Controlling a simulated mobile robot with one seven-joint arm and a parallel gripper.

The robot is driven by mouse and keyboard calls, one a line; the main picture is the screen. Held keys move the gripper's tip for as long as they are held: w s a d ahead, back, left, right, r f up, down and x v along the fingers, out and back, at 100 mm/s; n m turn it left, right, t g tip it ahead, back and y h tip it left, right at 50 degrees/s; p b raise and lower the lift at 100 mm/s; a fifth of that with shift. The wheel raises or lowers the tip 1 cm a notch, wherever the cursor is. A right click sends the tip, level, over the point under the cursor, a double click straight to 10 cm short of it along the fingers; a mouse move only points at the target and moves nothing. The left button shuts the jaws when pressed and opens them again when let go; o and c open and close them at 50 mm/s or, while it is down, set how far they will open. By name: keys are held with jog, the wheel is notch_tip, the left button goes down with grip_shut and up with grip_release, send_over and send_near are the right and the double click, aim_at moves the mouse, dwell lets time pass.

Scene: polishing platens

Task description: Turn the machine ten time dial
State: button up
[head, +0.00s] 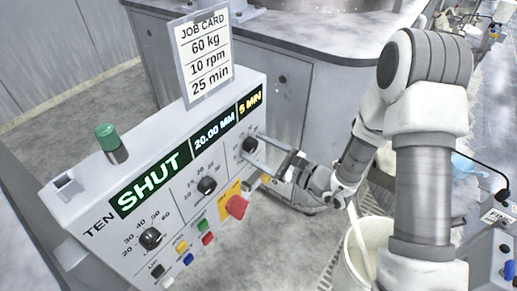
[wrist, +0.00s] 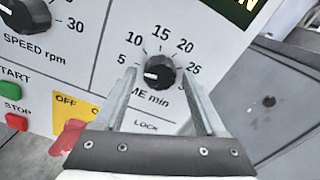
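The time dial (wrist: 159,72) is a round black knob on the grey panel of the machine marked TEN, with a scale of 5 to 25 and beyond. Its white mark points left, near 5. It also shows in the head view (head: 249,145). The display (head: 250,103) above it reads 5 MN in yellow. My gripper (wrist: 158,80) is open, with one finger on each side of the dial and small gaps visible between fingers and knob. In the head view my gripper (head: 260,152) reaches the dial from the right. Whether the fingertips touch the panel is unclear.
The job card (head: 205,55) reads 60 kg, 10 rpm, 25 min. The speed dial (head: 207,185) and a red switch (head: 237,206) on a yellow plate are left of my gripper. Green start (wrist: 8,91) and red stop (wrist: 16,121) buttons are nearby. A white bucket (head: 352,262) stands below my arm.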

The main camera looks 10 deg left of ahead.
grip_shut()
